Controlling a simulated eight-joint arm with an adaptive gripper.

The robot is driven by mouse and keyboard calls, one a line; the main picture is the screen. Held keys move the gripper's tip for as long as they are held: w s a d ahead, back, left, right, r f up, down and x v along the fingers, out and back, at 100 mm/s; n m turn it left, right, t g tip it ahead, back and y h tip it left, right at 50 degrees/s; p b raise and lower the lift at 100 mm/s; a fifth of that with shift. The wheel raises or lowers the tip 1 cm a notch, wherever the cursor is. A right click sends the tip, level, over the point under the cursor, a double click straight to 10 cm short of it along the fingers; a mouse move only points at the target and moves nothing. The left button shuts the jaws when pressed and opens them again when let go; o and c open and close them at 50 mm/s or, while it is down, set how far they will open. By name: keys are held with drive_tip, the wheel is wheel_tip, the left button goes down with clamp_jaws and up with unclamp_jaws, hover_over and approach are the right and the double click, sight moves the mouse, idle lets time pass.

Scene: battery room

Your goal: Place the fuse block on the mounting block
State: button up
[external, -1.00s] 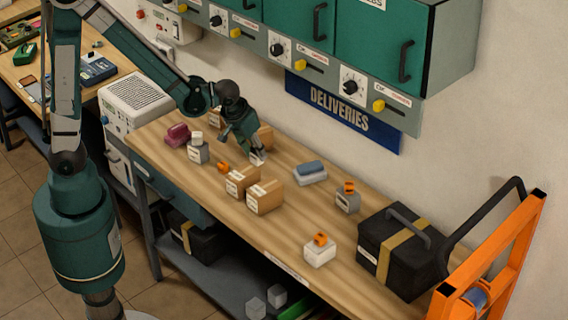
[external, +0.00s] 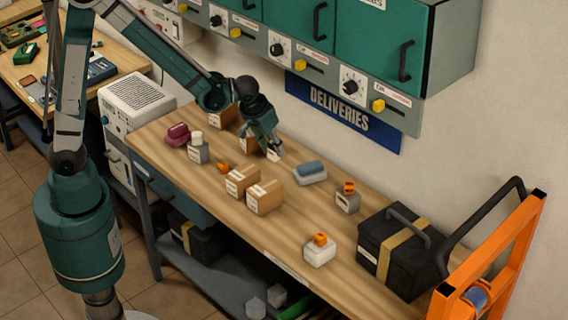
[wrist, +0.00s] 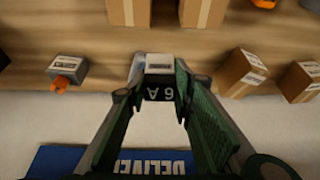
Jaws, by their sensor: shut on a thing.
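My gripper (external: 272,148) is shut on a small fuse block (wrist: 159,80). In the wrist view the block has a dark face marked "6 A", upside down, and a pale labelled part above it. In the external view the gripper is over the middle of the bench, left of a pale block with a blue top (external: 310,172). A grey block with an orange top (external: 347,201) stands further right; it also shows in the wrist view (wrist: 68,68). A white block with an orange top (external: 319,253) is near the front edge. I cannot tell which is the mounting block.
Two cardboard boxes (external: 264,198) stand in front of the gripper, and more boxes (external: 222,117) behind and left. A grey block with a white top (external: 198,152) and a maroon item (external: 177,134) are at left. A black case (external: 400,262) fills the right end.

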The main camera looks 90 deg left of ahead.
drive_tip(key=shift+w+a+f, duration=0.5)
drive_tip(key=shift+w+a, duration=0.45)
drive_tip(key=shift+w, duration=1.05)
drive_tip(key=shift+w+a+f, duration=0.55)
drive_tip(key=shift+w+a, duration=0.4)
drive_tip(key=shift+w, duration=1.1)
drive_tip(key=shift+w+a+f, duration=0.5)
drive_tip(key=shift+w+a, duration=0.45)
drive_tip(key=shift+w, duration=1.05)
drive_tip(key=shift+f, duration=0.1)
drive_tip(key=shift+f, duration=1.55)
drive_tip(key=shift+w+f+p, duration=0.2)
drive_tip(key=shift+f+p, duration=0.1)
drive_tip(key=shift+f, duration=0.1)
drive_tip(key=o, duration=0.9)
